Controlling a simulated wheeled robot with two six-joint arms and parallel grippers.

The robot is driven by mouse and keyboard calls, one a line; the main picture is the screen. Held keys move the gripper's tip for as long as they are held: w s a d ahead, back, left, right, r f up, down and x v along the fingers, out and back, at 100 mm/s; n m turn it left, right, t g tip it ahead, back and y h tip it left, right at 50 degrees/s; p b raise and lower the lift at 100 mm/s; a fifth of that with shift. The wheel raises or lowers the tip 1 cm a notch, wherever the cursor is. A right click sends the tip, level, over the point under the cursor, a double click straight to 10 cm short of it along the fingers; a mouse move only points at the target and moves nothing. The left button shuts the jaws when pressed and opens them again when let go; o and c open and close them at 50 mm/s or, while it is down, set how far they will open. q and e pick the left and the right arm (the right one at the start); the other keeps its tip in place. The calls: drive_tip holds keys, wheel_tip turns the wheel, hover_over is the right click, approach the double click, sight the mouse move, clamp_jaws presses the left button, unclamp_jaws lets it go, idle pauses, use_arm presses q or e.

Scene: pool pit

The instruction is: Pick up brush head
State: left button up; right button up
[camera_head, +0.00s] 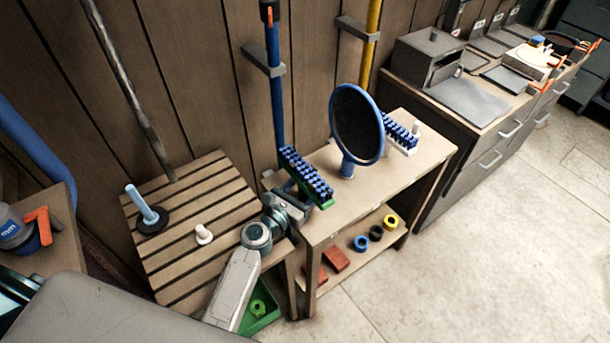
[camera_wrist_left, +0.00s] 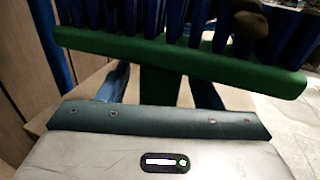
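A brush head (camera_head: 306,177) with a green base and blue bristles is at the left end of the small wooden table, bristles up and tilted in the head view. My left gripper (camera_head: 292,203) is right at its near side. In the left wrist view the green base (camera_wrist_left: 180,58) spans across the fingers, with a green stem (camera_wrist_left: 160,87) between them. Narrow gaps show between the stem and both fingers, so the gripper looks open around it. The fingertips are hidden by the base. My right gripper is not in view.
A round blue-framed mirror (camera_head: 357,125) and a second, white-based brush (camera_head: 400,132) stand on the table (camera_head: 345,193). A blue pole (camera_head: 274,85) is close behind the brush head. A slatted table (camera_head: 180,240) holds a plunger-like tool (camera_head: 146,210).

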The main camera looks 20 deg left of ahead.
sight(305, 169)
use_arm(q)
drive_tip(key=c, duration=1.2)
drive_tip(key=shift+r, duration=0.1)
